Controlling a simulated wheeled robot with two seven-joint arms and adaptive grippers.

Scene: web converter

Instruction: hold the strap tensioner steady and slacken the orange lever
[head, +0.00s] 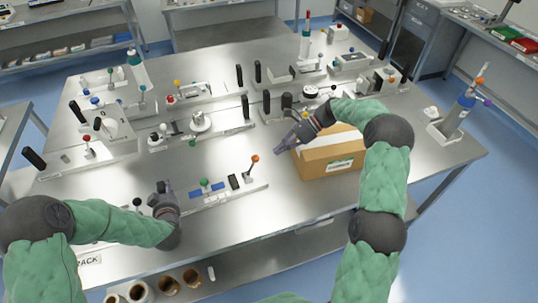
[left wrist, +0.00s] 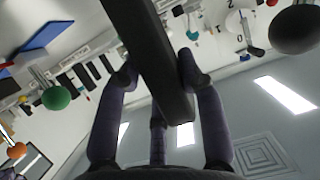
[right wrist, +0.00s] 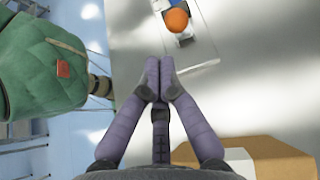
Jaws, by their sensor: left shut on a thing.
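The strap tensioner is a pale base plate (head: 228,196) near the front of the table, carrying blue pads, a green knob (head: 204,182) and a black block. At its right end stands the lever with an orange ball (head: 255,158), also in the right wrist view (right wrist: 177,20). My left gripper (head: 164,187) is at the plate's left end. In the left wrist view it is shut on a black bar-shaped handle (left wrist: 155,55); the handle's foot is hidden. My right gripper (head: 279,151) is right of the orange ball and apart from it. Its fingertips (right wrist: 160,82) are together with nothing between them.
A cardboard box (head: 322,167) stands under and beside my right wrist. Several other lever and knob fixtures stand behind, including one with a white dial (head: 201,121). Bare table lies right of the tensioner, in front of the box.

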